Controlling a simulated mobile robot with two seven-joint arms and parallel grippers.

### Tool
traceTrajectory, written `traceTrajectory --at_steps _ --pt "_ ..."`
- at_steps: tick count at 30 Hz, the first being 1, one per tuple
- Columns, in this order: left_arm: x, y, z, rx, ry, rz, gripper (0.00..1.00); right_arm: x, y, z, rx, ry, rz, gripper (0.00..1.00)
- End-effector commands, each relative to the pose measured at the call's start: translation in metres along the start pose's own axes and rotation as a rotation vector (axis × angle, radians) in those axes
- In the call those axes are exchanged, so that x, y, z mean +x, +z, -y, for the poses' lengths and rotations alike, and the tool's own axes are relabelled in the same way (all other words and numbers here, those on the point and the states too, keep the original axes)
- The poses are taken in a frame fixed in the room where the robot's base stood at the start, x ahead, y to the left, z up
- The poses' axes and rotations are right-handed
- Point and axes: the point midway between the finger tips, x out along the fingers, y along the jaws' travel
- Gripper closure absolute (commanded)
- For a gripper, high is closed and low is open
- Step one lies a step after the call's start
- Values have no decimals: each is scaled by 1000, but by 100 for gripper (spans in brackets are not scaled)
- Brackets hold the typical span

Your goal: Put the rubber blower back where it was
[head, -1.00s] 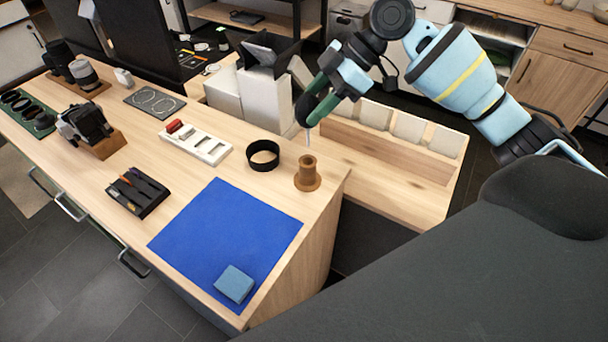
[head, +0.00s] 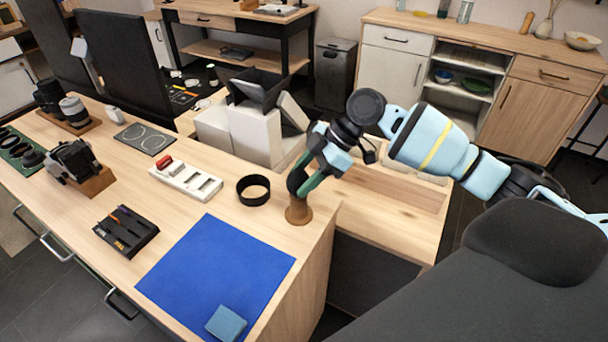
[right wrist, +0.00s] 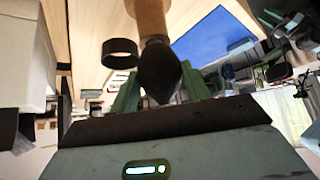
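The rubber blower is a dark bulb (right wrist: 160,72) between the green fingers of my right gripper (right wrist: 160,90) in the right wrist view. Both fingers appear to touch its sides. In the head view my right gripper (head: 302,184) is over the brown wooden stand (head: 298,213) near the table's right edge, and the dark bulb (head: 295,181) shows by the fingers. The stand also shows in the right wrist view (right wrist: 150,18), against the bulb's far end. The blower's thin nozzle is hidden now, seemingly inside the stand. My left gripper is not in view.
A black ring (head: 253,190) stands just left of the stand. A blue mat (head: 215,265) with a light blue block (head: 226,323) lies in front. A white tray (head: 186,181) and a black tool tray (head: 126,232) are further left.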

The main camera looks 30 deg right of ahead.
Motion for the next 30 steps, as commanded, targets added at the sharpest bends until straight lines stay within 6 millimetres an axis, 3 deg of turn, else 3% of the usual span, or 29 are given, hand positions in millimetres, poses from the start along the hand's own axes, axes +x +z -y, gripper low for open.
traceTrajectory --at_steps 19,24,30 --pt "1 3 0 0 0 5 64 9 7 0 -1 -1 -1 56" --pt "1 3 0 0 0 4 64 8 7 0 -1 0 -1 32" --pt "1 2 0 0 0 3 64 8 6 0 -1 0 -1 31"
